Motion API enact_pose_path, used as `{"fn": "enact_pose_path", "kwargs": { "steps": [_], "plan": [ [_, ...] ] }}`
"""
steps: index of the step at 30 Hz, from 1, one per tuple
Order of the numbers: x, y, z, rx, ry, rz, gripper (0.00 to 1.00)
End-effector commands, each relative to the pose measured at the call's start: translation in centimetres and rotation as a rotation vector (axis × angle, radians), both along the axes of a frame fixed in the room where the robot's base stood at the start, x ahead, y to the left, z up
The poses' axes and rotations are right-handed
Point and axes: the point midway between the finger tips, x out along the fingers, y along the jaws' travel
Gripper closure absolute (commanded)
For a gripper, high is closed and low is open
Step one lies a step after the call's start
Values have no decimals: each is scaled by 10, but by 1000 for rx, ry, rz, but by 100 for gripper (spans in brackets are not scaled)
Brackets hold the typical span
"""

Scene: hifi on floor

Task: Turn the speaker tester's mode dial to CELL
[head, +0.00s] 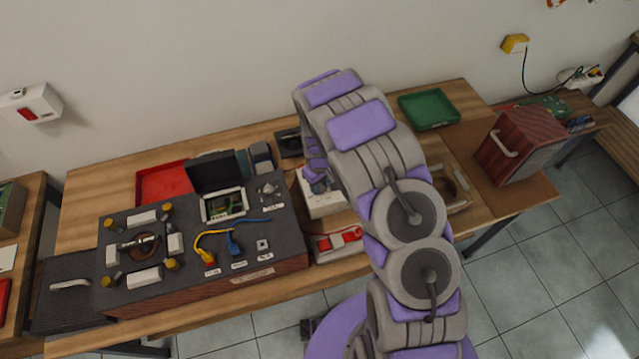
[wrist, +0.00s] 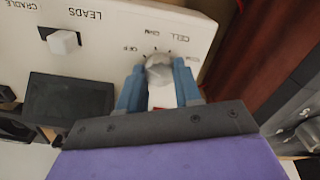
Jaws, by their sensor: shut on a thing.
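The speaker tester's pale panel (wrist: 110,22) fills the upper part of the wrist view. Its round grey mode dial (wrist: 158,66) sits below the CELL label, with OFF and other small marks around it. My gripper (wrist: 159,76) has its two blue fingers closed on either side of the dial. I cannot tell which mark the dial points to. In the head view, the white tester (head: 322,205) stands on the bench, partly hidden by my arm. My gripper (head: 315,172) is over it there, its fingertips hard to make out.
A dark test console (head: 200,245) stands left on the bench. A red tray (head: 160,183), green tray (head: 428,109) and wooden speaker box (head: 522,143) lie around.

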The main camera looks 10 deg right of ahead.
Motion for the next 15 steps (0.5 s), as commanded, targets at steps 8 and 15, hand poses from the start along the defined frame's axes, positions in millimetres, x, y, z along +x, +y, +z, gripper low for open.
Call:
{"fn": "enact_pose_path", "kwargs": {
  "steps": [8, 15],
  "plan": [
    [0, 0, 0, 0, 1, -133, 97],
    [0, 1, 0, -1, 2, -343, 97]
  ]
}}
